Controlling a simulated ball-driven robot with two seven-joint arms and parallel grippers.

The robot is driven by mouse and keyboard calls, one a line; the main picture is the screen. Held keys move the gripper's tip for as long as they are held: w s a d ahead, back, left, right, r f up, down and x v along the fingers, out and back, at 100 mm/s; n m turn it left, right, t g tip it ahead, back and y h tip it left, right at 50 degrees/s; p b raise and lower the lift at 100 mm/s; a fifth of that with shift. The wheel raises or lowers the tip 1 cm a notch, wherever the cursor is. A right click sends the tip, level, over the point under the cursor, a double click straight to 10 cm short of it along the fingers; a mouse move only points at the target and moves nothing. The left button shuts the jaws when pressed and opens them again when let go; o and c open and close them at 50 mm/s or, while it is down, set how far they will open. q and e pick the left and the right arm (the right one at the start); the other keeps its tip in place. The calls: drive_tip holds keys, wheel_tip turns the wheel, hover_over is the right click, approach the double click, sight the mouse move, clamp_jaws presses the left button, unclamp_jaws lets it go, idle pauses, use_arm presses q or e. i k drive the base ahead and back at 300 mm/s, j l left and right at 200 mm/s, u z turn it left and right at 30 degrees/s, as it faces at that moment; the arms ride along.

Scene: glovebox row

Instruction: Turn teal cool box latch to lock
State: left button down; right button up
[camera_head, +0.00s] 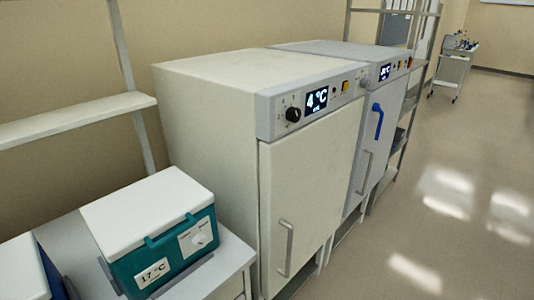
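The teal cool box (135,265) with a white lid (148,207) stands on a light table at the lower left. The lid looks closed. A "17 °C" label (153,275) is at the lower left of the same front. Neither of my grippers shows in the head view.
A cream cabinet (210,150) reading "4 °C" stands right of the cool box, close to it. A second cabinet (382,115) with a blue handle follows. A blue box (50,275) is cut off at the left. A shelf (70,119) hangs behind.

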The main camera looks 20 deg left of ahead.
sight(199, 241)
drive_tip(key=u, duration=1.4)
